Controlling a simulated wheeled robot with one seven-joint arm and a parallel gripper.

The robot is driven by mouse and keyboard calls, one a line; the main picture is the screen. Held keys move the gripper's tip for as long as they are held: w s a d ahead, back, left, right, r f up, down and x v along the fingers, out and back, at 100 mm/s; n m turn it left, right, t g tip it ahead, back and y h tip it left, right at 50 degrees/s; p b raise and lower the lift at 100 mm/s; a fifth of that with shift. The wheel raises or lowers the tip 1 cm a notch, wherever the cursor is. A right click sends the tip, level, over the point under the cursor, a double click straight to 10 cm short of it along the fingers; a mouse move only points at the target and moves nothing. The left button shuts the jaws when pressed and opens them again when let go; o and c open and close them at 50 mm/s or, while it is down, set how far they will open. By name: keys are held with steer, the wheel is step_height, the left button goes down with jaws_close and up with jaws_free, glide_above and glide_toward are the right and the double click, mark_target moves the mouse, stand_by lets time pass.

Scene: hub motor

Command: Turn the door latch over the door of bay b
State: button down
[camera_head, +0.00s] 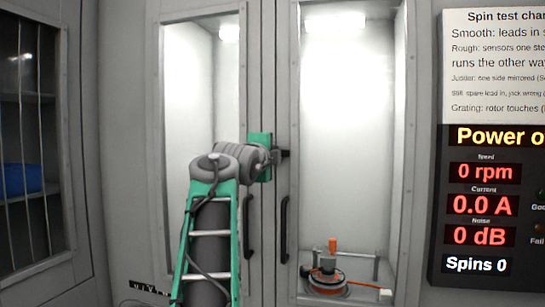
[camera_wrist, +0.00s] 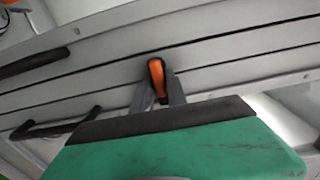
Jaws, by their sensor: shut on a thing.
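My gripper (camera_head: 283,154) is at the seam between two glass cabinet doors, above their handles. In the wrist view, its two grey fingers (camera_wrist: 158,92) are shut on the orange door latch (camera_wrist: 156,71), one on each side. The latch's long side runs roughly across the door seams there. In the head view the latch is hidden behind my gripper. The left door (camera_head: 168,100) and the right door (camera_head: 285,100) both look closed. I cannot tell from any readable label which one is bay b.
Black upright handles stand on the left door (camera_head: 248,228) and right door (camera_head: 284,230), below my gripper. A motor assembly with an orange top (camera_head: 328,275) sits inside the right bay. A display panel (camera_head: 488,210) at right reads 0 rpm. A barred cabinet (camera_head: 35,130) is at left.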

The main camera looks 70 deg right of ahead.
steer(key=shift+w+f, duration=0.15)
steer(key=c, duration=1.4)
jaws_free()
steer(key=shift+w, duration=0.1)
steer(key=shift+c, duration=0.2)
steer(key=s+a+b, duration=0.1)
steer(key=a, duration=0.6)
steer(key=shift+s+a+b, duration=0.2)
steer(key=shift+a+b, duration=0.1)
steer(key=shift+b, duration=0.05)
